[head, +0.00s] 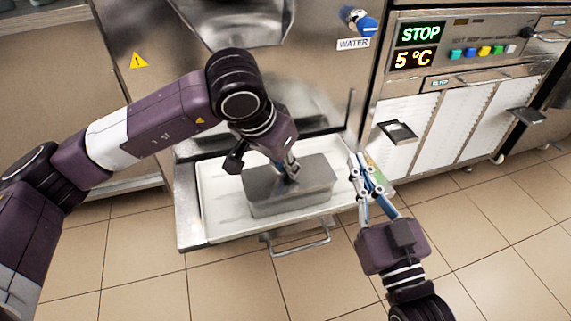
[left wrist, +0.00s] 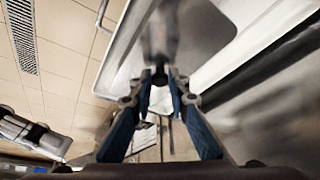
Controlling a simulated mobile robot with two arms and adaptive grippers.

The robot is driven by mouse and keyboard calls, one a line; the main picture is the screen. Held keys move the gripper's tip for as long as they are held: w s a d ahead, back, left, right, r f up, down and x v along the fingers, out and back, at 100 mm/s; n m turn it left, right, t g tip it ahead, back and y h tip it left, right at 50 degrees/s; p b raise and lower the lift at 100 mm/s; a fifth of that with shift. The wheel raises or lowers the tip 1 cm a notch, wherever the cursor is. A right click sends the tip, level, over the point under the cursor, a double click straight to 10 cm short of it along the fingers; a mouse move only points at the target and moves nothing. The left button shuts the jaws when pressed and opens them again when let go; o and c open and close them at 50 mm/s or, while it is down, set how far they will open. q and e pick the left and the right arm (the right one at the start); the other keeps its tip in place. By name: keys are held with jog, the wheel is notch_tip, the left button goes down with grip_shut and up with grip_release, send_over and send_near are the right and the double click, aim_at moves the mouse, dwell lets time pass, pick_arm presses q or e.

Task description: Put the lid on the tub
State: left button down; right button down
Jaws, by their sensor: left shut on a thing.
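The grey metal tub (head: 292,207) stands in the shallow white tray below the freezer spout. The flat grey lid (head: 316,172) lies level over the tub's top; I cannot tell whether it rests fully on the rim or sits just above it. My left gripper (head: 291,172) comes down from above and is shut on the lid near its middle, hiding the grip point. In the left wrist view the fingertips (left wrist: 160,80) meet at the blurred lid (left wrist: 203,32). My right gripper (head: 362,160) is to the right of the tub, apart from it, with its fingers open and empty.
The white tray (head: 213,205) has a metal rim and a front handle (head: 300,240). The steel spout (head: 235,25) hangs behind my left arm. A freezer with a STOP display (head: 421,33) and white panels stands at right. The tiled floor in front is clear.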

dwell(0.8)
pick_arm(q)
jog(key=c, duration=1.7)
grip_release()
jog(key=shift+o, duration=0.4)
jog(key=o, duration=0.5)
jog(key=shift+r, duration=0.1)
